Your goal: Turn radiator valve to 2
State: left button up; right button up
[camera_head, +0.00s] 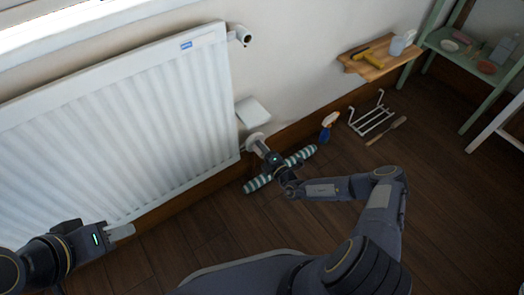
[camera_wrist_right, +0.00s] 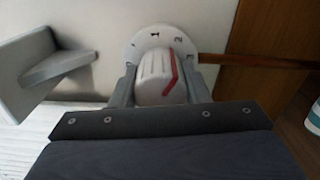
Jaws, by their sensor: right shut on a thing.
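The radiator valve has a white ribbed knob (camera_wrist_right: 153,78) with a red mark (camera_wrist_right: 173,72) on its right side. Behind it is a round white dial plate (camera_wrist_right: 148,38) with small numbers; a 1 and a 2 are readable. The red mark's upper end lies just below the 2. My right gripper (camera_wrist_right: 158,92) is shut on the knob, one finger on each side. In the head view, my right gripper (camera_head: 259,146) is at the radiator's lower right corner. My left gripper (camera_head: 121,231) is near the radiator's bottom edge, away from the valve; its finger gap is unclear.
The white radiator (camera_head: 120,120) fills the left wall. A pale bracket or box (camera_head: 253,111) sits just above the valve. A spray bottle (camera_head: 328,127), wire rack (camera_head: 371,118) and wooden shelf (camera_head: 372,63) are to the right.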

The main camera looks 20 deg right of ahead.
jog(key=shift+m, duration=0.3)
dwell(0.4)
jog(key=o, duration=1)
jog(key=shift+s, duration=0.15)
jog(key=shift+p+v, duration=1.2)
jog(key=shift+v, duration=2.65)
jog(key=shift+r, duration=0.1)
